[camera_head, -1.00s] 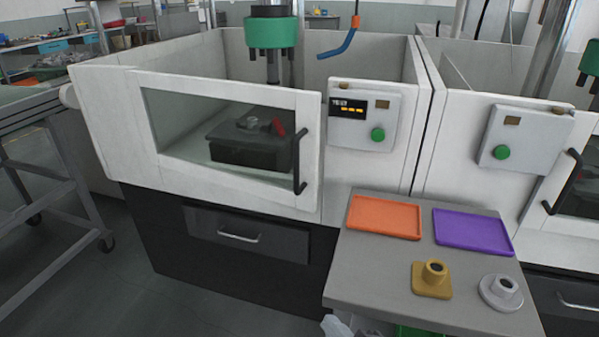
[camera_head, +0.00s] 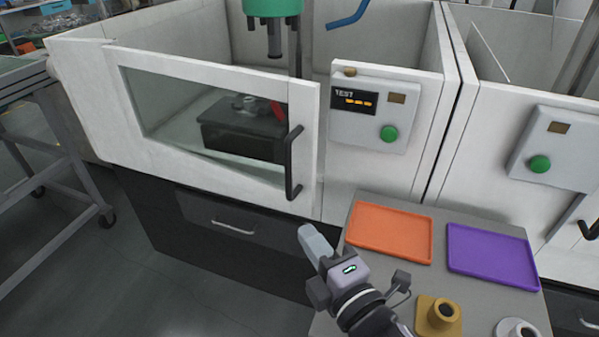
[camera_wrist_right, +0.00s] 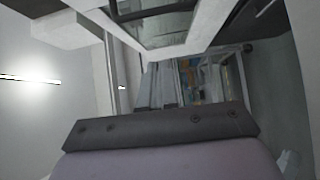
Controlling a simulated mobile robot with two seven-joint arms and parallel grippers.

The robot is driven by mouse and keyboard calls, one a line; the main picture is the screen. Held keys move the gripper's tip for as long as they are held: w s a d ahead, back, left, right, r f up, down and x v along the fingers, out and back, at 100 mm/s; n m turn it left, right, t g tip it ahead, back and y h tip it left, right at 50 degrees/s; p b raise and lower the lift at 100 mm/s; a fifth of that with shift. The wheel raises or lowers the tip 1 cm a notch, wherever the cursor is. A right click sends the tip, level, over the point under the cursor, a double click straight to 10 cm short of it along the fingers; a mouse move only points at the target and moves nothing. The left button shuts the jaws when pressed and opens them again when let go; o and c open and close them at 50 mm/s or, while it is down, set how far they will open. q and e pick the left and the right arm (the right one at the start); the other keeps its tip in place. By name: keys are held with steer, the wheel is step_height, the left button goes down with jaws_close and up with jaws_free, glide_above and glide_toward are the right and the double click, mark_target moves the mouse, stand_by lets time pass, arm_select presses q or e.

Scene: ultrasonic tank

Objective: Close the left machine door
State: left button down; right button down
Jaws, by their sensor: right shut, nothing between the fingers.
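The left machine door (camera_head: 215,172) is a white framed panel with a clear window on the front of the left machine. Its right edge appears to stand a little forward of the machine front; how wide any gap is I cannot tell. A black vertical bar handle (camera_head: 291,163) is at its right edge. My right gripper (camera_head: 313,240) is shut and empty, below the handle and apart from it, left of the orange tray. In the right wrist view, a white-framed window (camera_wrist_right: 155,28), probably this door, shows at the top. My left gripper is out of view.
An orange tray (camera_head: 390,233) and a purple tray (camera_head: 492,256) lie on a grey table (camera_head: 345,290), with a gold flanged part (camera_head: 438,315) and a silver one (camera_head: 515,329) near its front. A control panel with a green button (camera_head: 388,133) is right of the door. A trolley stands left.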

mark_target(291, 187)
steer(key=x, duration=0.4)
steer(key=d+x, duration=0.1)
steer(key=x, duration=0.3)
steer(key=w+d+p+x, duration=0.1)
steer(key=x, duration=0.3)
steer(key=shift+w+a, duration=0.1)
steer(key=shift+w, duration=0.35)
steer(key=shift+f, duration=0.1)
